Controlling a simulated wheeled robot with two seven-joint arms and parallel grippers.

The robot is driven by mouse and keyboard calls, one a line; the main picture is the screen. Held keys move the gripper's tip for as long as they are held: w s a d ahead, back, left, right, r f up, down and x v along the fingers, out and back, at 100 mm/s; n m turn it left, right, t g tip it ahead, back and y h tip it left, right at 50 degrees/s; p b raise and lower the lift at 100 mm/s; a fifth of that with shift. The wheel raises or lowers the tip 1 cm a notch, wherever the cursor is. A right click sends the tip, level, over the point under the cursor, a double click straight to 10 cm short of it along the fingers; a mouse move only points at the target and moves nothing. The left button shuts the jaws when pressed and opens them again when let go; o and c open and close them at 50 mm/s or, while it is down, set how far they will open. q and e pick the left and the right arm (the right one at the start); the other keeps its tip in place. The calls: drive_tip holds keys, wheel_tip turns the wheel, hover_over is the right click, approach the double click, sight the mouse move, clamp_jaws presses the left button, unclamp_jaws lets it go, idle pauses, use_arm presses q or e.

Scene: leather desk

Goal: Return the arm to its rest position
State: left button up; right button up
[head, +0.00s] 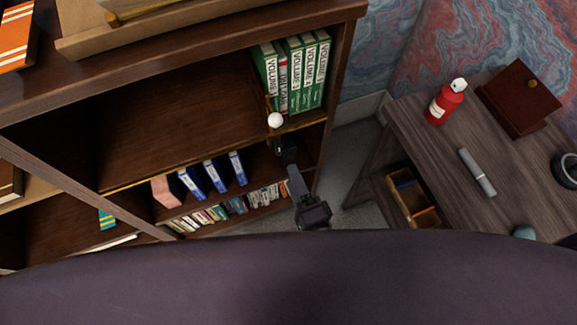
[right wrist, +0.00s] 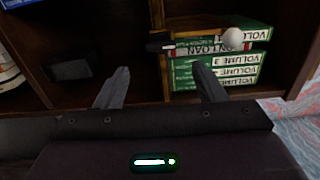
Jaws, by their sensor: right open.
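My right gripper (head: 286,152) is in front of the bookcase, near the front edge of its upper shelf. In the right wrist view, its two fingers (right wrist: 160,82) are spread apart with nothing between them. The green volumes (head: 318,70) stand at the right end of the upper shelf with a red-and-white book (head: 283,84) marked ON LOAN among them. They also show in the right wrist view (right wrist: 225,72), beyond the fingers. A white ball (head: 275,120) is at the shelf edge by the books. My left gripper is not in view.
The bookcase (head: 340,50) has blue binders (head: 214,174) and small books on a lower shelf. The upper shelf is clear left of the volumes. A desk (head: 455,125) at right holds a red bottle (head: 445,103), a grey cylinder (head: 477,172) and a dark red box (head: 514,98).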

drive_tip(key=shift+s+d, duration=0.15)
drive_tip(key=shift+s, duration=0.2)
idle(0.3)
drive_tip(key=s+d+f+n+g+h+p, duration=0.1)
drive_tip(key=s+d+f+n+g, duration=0.15)
drive_tip(key=f, duration=0.55)
drive_tip(key=s+d+f+n+g+p, duration=0.1)
drive_tip(key=f+n+g, duration=0.25)
drive_tip(key=f, duration=0.45)
drive_tip(key=s+d+f+n+g+h, duration=0.1)
drive_tip(key=s+f+n+g, duration=0.15)
drive_tip(key=f, duration=0.55)
drive_tip(key=s+d+f+n+g+h+p, duration=0.2)
drive_tip(key=s+d+f+n+g, duration=0.5)
drive_tip(key=s+d+f, duration=0.8)
drive_tip(key=shift+s+f+n+g+h, duration=0.4)
drive_tip(key=shift+s+n+h, duration=0.1)
drive_tip(key=shift+n+h, duration=0.35)
